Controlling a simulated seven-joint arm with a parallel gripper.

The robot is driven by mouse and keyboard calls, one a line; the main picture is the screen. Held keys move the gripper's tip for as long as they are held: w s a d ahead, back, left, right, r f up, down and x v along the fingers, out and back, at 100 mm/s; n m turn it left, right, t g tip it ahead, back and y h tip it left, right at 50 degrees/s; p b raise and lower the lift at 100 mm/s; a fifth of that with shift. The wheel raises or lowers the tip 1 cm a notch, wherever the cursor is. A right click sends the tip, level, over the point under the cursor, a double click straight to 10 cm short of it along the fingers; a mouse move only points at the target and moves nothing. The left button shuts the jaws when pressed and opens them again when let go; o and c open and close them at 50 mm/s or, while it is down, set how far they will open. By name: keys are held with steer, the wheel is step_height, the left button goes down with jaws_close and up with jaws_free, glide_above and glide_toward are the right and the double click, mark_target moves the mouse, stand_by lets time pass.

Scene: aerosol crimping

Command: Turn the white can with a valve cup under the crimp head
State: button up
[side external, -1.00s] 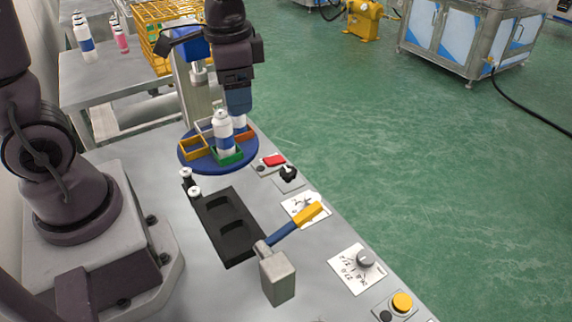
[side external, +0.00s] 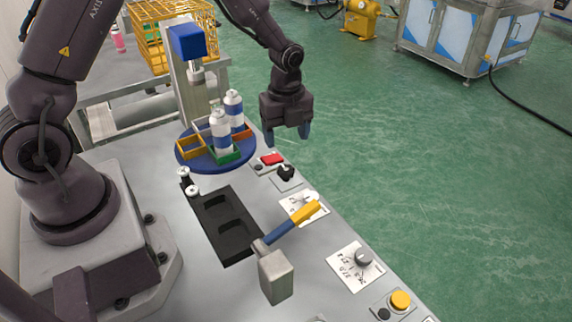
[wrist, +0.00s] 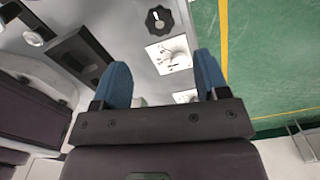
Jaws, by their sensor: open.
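A dark blue turntable (side external: 186,163) carries coloured compartments under and in front of the crimp head (side external: 196,75). One white can with a blue band (side external: 221,133) stands upright in the green compartment (side external: 228,158) at the front. A second such can (side external: 234,104) stands upright behind it, by the orange-red compartment (side external: 243,132). I cannot tell which can has a valve cup. My gripper (side external: 287,134) is open and empty, to the right of the turntable and apart from it. In the wrist view its blue fingers (wrist: 163,78) are spread with nothing held between them.
A red switch (side external: 272,158) and black knob (side external: 286,171) sit below my gripper. A yellow button (side external: 400,300) sits at the front right.

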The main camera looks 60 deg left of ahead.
mark_target(286, 169)
step_height(286, 169, down, 9)
steer(key=shift+f, duration=0.1)
stand_by(0.3)
steer(key=c, duration=0.9)
